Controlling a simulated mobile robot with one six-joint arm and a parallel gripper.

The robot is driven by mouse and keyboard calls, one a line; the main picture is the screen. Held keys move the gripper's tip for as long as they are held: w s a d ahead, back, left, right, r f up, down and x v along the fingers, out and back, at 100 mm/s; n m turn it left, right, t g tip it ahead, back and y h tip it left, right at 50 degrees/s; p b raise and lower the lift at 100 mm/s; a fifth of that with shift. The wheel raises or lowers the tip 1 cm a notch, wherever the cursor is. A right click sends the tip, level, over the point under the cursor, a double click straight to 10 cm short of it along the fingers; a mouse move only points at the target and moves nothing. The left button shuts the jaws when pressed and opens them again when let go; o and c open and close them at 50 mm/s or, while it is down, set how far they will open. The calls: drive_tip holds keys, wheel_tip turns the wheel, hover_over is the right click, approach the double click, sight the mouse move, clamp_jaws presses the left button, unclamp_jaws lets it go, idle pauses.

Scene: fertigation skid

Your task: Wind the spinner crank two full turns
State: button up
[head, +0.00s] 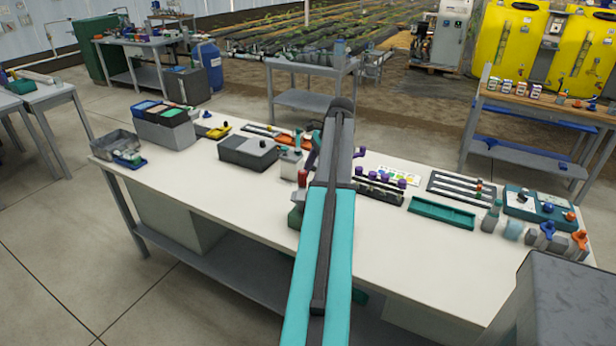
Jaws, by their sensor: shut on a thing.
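My teal and dark grey arm rises through the middle of the head view and covers the centre of the white workbench (225,190). My gripper is hidden behind the arm, so neither its jaws nor what is between them can be seen. I cannot pick out the spinner crank for certain. An upright red handle (302,178) shows just left of the arm, above a dark green block (295,216) at the bench's front edge. The arm hides the right side of both.
A dark grey box (248,152) stands left of the arm. Right of it are a rack with purple knobs (380,186), a green tray (442,212) and a teal panel box (540,207). Orange and blue valves (579,241) stand at the right end. The bench's front left is bare.

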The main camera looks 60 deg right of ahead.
drive_tip(key=o, duration=0.4)
drive_tip(key=shift+s+a, duration=0.5)
drive_tip(key=shift+s, duration=0.2)
